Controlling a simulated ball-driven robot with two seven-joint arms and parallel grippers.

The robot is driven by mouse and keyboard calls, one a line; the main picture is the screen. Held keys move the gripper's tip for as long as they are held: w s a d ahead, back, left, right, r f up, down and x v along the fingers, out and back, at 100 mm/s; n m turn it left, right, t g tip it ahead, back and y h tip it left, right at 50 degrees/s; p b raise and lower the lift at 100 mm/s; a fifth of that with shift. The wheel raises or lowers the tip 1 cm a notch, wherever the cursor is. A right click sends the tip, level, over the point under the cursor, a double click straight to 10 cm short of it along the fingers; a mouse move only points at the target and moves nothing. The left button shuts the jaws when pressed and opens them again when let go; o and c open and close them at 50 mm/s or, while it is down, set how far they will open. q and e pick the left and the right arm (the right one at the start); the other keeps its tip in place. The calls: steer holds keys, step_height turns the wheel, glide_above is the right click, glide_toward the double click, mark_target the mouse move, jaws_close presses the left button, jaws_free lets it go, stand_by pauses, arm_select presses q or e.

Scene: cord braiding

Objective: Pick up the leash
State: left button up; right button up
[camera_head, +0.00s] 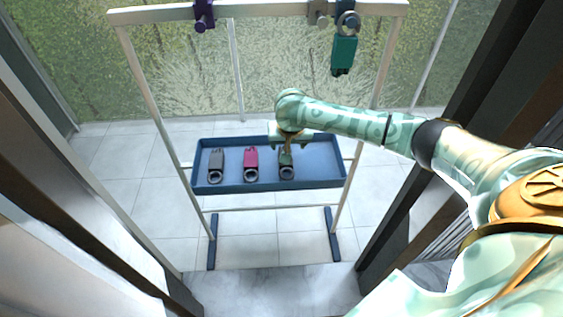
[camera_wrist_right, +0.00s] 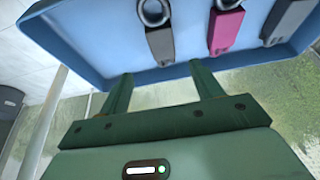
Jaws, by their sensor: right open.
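A blue tray (camera_head: 325,175) on a light metal rack holds three short, flat straps with ring ends: a grey one (camera_head: 217,160), a crimson one (camera_head: 251,160) and a dark one (camera_head: 287,172) at the right. I cannot tell which of them is the leash. My right gripper (camera_head: 288,147) is over the dark one and partly hides it. In the right wrist view the open fingers (camera_wrist_right: 163,85) are empty and point at the dark strap (camera_wrist_right: 159,42), which lies beyond their tips. My left gripper is not in view.
A teal strap (camera_head: 344,53) hangs by its ring from a peg on the rack's top bar (camera_head: 265,10). A purple clamp (camera_head: 203,15) sits at the bar's left. The tray's right end is empty. Dark door frames stand on both sides.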

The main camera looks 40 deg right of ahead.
steer(key=b, duration=0.2)
glide_above(282, 167)
steer(key=d, duration=0.2)
step_height(282, 167, down, 4)
steer(key=shift+d+f, duration=0.1)
steer(key=shift+f, duration=0.05)
steer(key=shift+w+d+f, duration=0.1)
steer(key=shift+w+f, duration=0.2)
steer(key=shift+w+f+b, duration=0.1)
steer(key=shift+f+b, duration=0.25)
steer(key=shift+b, duration=0.35)
steer(key=b+x, duration=0.3)
steer(key=x, duration=0.1)
steer(key=shift+w+b, duration=0.1)
steer(key=shift+b, duration=0.2)
steer(key=shift+w+f, duration=0.15)
steer(key=shift+r, duration=0.25)
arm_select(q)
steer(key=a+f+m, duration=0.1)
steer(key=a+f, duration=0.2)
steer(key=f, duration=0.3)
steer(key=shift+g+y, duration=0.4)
arm_select(e)
steer(key=c, duration=1.1)
